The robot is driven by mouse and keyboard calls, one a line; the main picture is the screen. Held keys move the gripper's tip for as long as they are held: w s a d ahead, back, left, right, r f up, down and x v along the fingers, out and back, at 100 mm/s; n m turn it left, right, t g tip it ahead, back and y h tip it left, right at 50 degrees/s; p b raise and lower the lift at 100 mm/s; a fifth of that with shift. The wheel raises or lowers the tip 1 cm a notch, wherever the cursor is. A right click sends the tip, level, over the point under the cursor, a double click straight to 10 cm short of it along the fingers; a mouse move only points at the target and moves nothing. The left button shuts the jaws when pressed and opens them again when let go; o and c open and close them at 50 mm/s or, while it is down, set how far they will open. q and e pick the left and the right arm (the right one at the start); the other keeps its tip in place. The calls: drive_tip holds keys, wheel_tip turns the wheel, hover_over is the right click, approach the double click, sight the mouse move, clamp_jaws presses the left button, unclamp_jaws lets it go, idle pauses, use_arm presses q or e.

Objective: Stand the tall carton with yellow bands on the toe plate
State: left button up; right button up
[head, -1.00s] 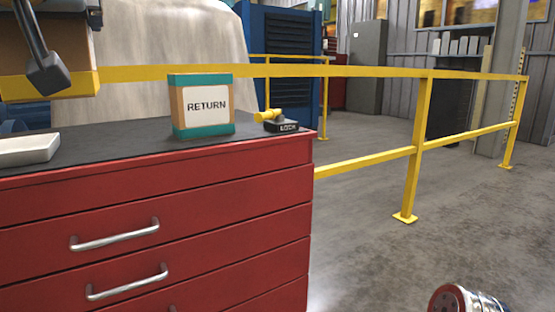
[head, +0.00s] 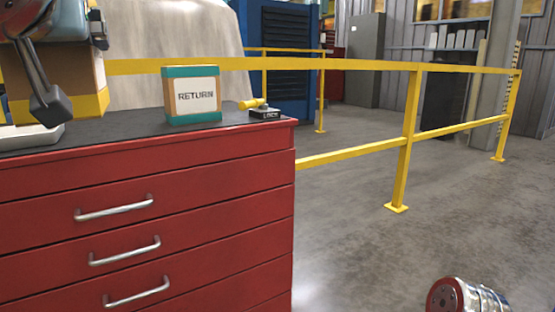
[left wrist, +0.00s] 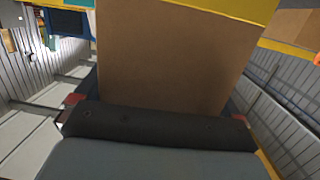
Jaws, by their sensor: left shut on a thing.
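The tall carton with yellow bands (head: 80,68) is at the upper left of the head view, cut off by the frame. It is brown with a yellow band around its bottom. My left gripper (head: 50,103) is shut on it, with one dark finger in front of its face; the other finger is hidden. In the left wrist view the carton's brown face (left wrist: 170,55) fills the middle, with a yellow band along the top, beyond the dark gripper pad (left wrist: 155,125). I cannot make out a toe plate. My right gripper is out of view.
A red drawer cabinet (head: 200,166) has a dark top. On it stand a teal-banded RETURN box (head: 192,96), a LOCK block with a yellow handle (head: 262,110) and a white tray-like piece (head: 30,138), near the carton's base.

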use_arm(q)
drive_tip(key=w+d+f+m+g+h, duration=0.1)
drive_tip(key=w+f+m+h, duration=0.3)
drive_tip(key=f, duration=1.9)
drive_tip(key=w+d+f+m+g+h, duration=0.2)
drive_tip(key=f+m+h, duration=0.5)
drive_tip(key=f, duration=1.6)
drive_tip(key=w+d+f+m+g+h, duration=0.2)
drive_tip(key=w+f+m+h, duration=0.3)
drive_tip(key=f, duration=1.9)
drive_tip(key=d+h, duration=0.1)
drive_tip(key=h, duration=0.4)
drive_tip(key=shift+w, duration=0.35)
